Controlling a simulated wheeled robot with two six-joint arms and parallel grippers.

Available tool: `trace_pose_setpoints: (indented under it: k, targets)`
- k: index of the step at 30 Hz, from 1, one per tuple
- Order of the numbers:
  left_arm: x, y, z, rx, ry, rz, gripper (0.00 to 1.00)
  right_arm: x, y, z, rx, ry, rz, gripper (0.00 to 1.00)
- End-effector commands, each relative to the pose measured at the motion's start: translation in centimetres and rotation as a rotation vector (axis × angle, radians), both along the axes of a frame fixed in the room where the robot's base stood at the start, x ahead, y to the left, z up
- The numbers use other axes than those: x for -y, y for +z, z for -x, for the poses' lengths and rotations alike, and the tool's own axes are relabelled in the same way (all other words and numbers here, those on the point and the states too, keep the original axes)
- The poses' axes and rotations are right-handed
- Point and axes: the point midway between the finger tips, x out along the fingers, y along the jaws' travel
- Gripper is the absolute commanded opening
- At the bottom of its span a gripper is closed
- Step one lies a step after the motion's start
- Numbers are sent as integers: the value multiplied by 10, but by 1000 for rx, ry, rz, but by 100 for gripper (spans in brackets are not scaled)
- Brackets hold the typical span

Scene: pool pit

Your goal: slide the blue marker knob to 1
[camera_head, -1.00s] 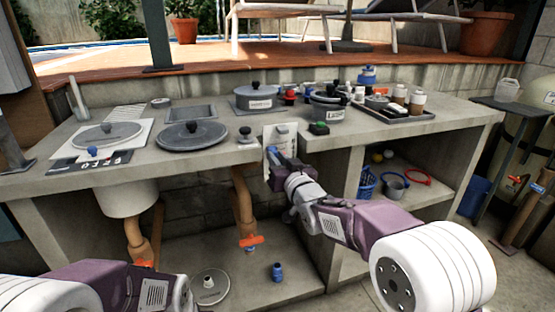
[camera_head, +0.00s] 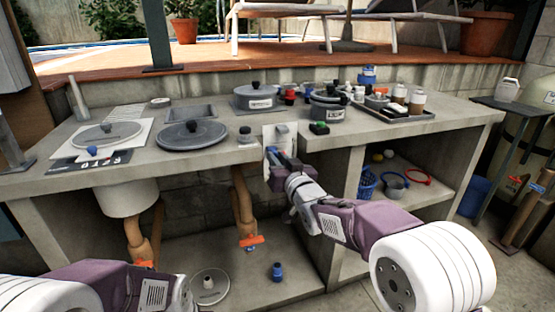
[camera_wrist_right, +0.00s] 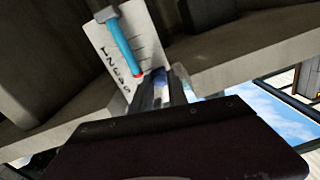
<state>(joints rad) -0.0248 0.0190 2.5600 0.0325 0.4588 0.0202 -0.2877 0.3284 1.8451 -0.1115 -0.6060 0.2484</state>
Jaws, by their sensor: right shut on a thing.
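A white scale plate (camera_head: 281,131) stands at the gap in the counter's front edge. In the right wrist view the plate (camera_wrist_right: 150,40) carries a column of digits and tick marks, with a light-blue bar ending in a red tip (camera_wrist_right: 138,75) across it. My right gripper (camera_head: 272,158) is at the plate. Its fingers, which also show in the right wrist view (camera_wrist_right: 160,90), are shut on a small blue part, the blue marker knob (camera_wrist_right: 158,88), mostly hidden between them. The digit it stands at cannot be read. My left gripper is out of view; only its arm shows at lower left.
Another blue knob (camera_head: 92,151) sits on a dark marked panel at the counter's left. Below are pipes with an orange handle (camera_head: 252,241) and a small blue bottle (camera_head: 277,271).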

Motion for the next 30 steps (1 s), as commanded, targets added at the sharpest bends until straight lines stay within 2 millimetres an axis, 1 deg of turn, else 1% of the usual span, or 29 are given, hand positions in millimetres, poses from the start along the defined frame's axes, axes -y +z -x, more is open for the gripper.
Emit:
trace_pose_setpoints:
  k: [9,10,12,20,21,22,23,30]
  targets:
    - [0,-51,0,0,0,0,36,0,-66,0,-4,1,3,0]
    - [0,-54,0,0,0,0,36,0,-70,0,-3,1,2,0]
    - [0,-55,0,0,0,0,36,0,-73,0,-2,0,2,0]
    - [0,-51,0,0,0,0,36,0,-68,0,1,1,0,0]
    - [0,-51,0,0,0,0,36,0,-68,0,1,0,0,31]
    - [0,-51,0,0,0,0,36,0,-68,0,1,0,0,39]
    - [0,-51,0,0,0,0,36,0,-68,0,1,0,0,41]
    - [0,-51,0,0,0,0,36,0,-68,0,0,0,0,41]
